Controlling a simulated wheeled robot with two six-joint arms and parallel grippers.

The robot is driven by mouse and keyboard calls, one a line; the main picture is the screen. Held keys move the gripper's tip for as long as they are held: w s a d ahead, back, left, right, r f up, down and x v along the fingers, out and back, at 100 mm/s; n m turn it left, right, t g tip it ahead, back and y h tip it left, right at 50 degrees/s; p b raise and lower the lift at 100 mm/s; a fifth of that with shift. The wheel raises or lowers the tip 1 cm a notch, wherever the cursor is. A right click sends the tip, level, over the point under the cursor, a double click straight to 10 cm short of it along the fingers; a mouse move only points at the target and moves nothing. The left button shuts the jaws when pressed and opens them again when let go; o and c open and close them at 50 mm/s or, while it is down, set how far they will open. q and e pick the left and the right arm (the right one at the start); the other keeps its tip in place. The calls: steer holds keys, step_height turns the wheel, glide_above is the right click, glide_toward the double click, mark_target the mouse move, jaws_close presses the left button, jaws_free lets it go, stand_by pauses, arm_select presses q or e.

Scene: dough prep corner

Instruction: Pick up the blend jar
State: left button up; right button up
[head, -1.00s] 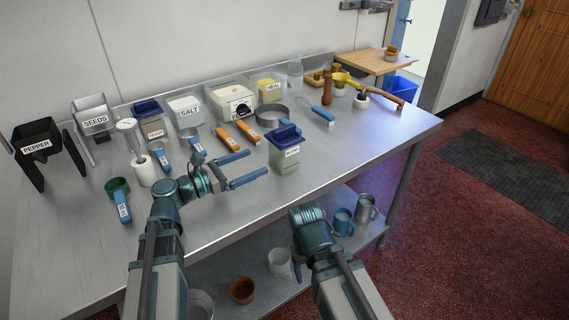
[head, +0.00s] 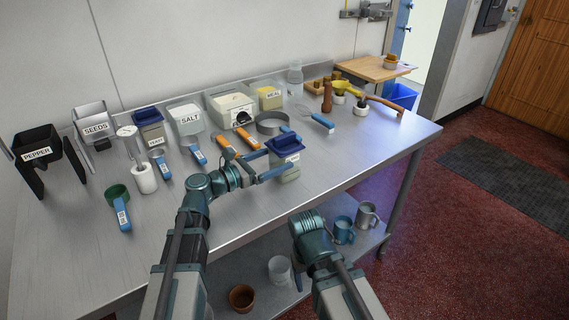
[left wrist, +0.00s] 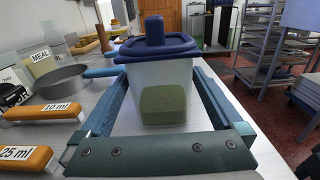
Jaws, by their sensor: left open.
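The blend jar (head: 289,172) is a pale, clear-sided container with a dark blue lid, standing upright near the front of the steel table. Its small white label is too small to read surely. In the left wrist view the jar (left wrist: 158,76) shows greenish contents low inside. My left gripper (head: 272,163) is open, with one finger along each side of the jar. In the left wrist view a gap shows between the jar and the fingers. My right arm shows low in the head view, but its gripper cannot be seen.
Orange-handled scoops (head: 240,139) and a round pan (head: 271,123) lie close behind and left of the jar. Another blue-lidded jar (head: 149,130) stands farther left, beside the salt bin (head: 187,119). A whisk (head: 321,121) lies to the right. The table's front right is clear.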

arm_select(q)
steer(key=x, duration=0.5)
steer(key=shift+w+d, duration=0.2)
steer(key=shift+d, duration=0.05)
steer(key=c, duration=1.5)
steer(key=shift+c, duration=0.2)
steer(key=shift+r, duration=0.15)
arm_select(e)
steer(key=shift+r, duration=0.1)
